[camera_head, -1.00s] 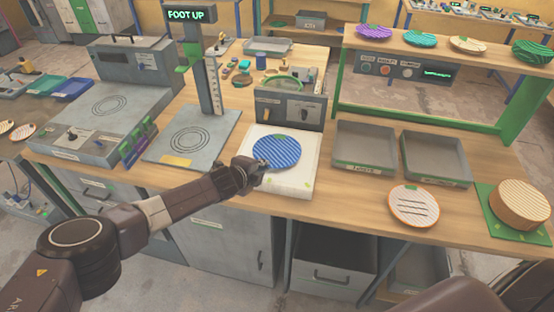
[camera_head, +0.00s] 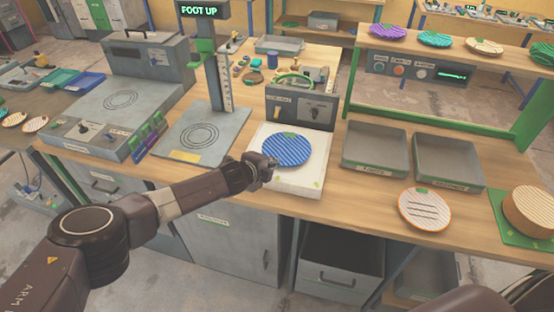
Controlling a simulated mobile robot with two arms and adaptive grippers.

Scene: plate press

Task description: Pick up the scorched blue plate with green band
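A blue striped plate (camera_head: 290,148) with a small green patch at its far edge lies on a white square pad (camera_head: 292,181) in the middle of the bench. I cannot make out scorch marks on it. My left gripper (camera_head: 271,168) is at the near left edge of this plate, low over the pad. Its fingers are small and dark here, so I cannot tell whether they are open, shut or touching the rim. My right gripper is out of view.
A grey control box (camera_head: 301,107) stands right behind the pad. A press with a "FOOT UP" sign (camera_head: 202,9) stands to the left. Two grey trays (camera_head: 372,168), a white plate with dark lines (camera_head: 424,208) and a stack on a green mat (camera_head: 508,232) are to the right.

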